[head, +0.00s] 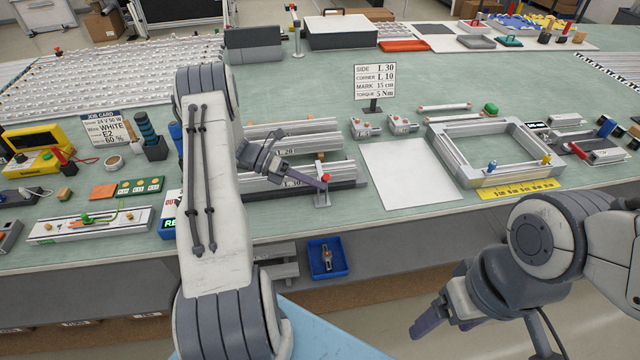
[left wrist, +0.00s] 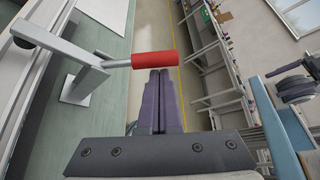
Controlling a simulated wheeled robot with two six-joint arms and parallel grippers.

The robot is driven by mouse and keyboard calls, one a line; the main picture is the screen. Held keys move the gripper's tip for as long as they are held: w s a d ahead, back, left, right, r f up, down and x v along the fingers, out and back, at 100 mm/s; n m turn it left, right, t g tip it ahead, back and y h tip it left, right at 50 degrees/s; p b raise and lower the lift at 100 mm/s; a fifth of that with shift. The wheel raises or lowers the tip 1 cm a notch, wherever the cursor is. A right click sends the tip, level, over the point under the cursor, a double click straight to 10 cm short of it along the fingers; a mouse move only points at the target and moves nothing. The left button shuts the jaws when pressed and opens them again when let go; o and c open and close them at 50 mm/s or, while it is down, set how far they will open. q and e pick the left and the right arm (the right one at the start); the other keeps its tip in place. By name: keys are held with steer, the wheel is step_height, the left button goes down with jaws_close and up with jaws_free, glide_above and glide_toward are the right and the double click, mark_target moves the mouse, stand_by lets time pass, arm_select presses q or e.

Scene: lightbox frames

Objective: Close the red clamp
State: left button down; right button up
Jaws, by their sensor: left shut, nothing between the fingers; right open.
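The red clamp (head: 322,198) stands at the front edge of the bench, in front of the aluminium profile rack. Its red grip also shows in the left wrist view (left wrist: 153,60), on a grey lever with a dark knob at the far left end. My left gripper (head: 317,182) is shut and empty, its fingertips close beside the red grip. In the left wrist view its purple fingers (left wrist: 158,82) lie together just below the grip; I cannot tell whether they touch it. My right gripper (head: 445,322) is open and empty, in front of the bench.
The profile rack (head: 290,150) stands behind the clamp. A white sheet (head: 398,178) lies to its right, then a metal frame (head: 456,158) with blue and yellow clamps. A blue bin (head: 343,270) sits below the bench edge.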

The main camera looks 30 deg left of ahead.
arm_select(q)
steer(key=shift+w+r, duration=0.2)
steer(key=shift+r, duration=0.05)
steer(key=shift+a+r, duration=0.1)
steer(key=shift+a, duration=0.15)
stand_by(0.4)
